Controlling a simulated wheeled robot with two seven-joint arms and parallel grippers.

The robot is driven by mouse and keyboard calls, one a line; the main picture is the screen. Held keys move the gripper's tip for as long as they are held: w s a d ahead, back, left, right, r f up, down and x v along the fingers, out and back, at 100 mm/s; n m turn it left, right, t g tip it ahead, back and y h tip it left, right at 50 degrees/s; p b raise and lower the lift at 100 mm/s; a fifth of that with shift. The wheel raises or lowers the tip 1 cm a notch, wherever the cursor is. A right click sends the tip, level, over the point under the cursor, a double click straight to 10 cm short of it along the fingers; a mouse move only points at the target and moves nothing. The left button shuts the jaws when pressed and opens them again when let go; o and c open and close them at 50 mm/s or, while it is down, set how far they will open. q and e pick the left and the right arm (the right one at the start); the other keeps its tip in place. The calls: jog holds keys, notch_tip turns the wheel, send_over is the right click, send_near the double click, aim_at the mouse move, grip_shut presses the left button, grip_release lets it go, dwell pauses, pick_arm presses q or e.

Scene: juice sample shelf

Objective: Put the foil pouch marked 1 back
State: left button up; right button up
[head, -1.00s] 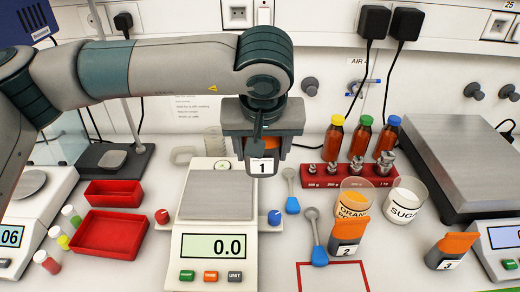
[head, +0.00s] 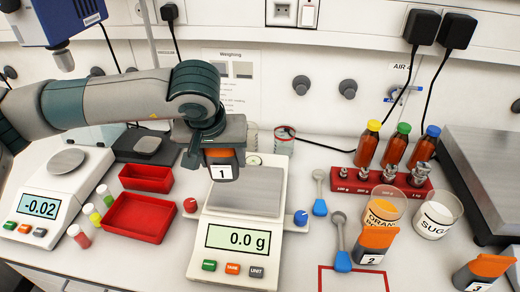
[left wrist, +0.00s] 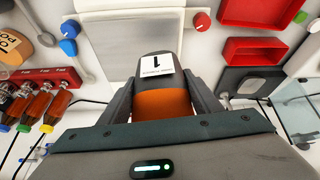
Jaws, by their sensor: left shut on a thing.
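The foil pouch marked 1 (head: 222,167) is orange and dark grey with a white label. My left gripper (head: 222,150) is shut on it and holds it above the weighing pan of the middle scale (head: 243,204), which reads 0.0 g. Pouches marked 2 (head: 373,245) and 3 (head: 482,271) stand to the right. My right gripper is not in view.
Left are red trays (head: 138,217), small capped vials (head: 92,213) and another scale (head: 50,205). Right are blue spoons (head: 342,258), the orange beaker (head: 384,213), the sugar beaker (head: 436,219), a red weight block (head: 383,185) and capped bottles (head: 395,148). A large scale (head: 500,170) stands far right.

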pick_arm(q)
jog(key=s+a+f, duration=0.1)
jog(key=a+f, duration=0.2)
jog(key=a, duration=0.4)
jog(key=a+f+n, duration=0.1)
jog(key=a+f, duration=0.2)
jog(key=a, duration=0.5)
jog(key=shift+s+y, duration=0.35)
jog(key=shift+y, duration=0.05)
jog(key=shift+s, duration=0.1)
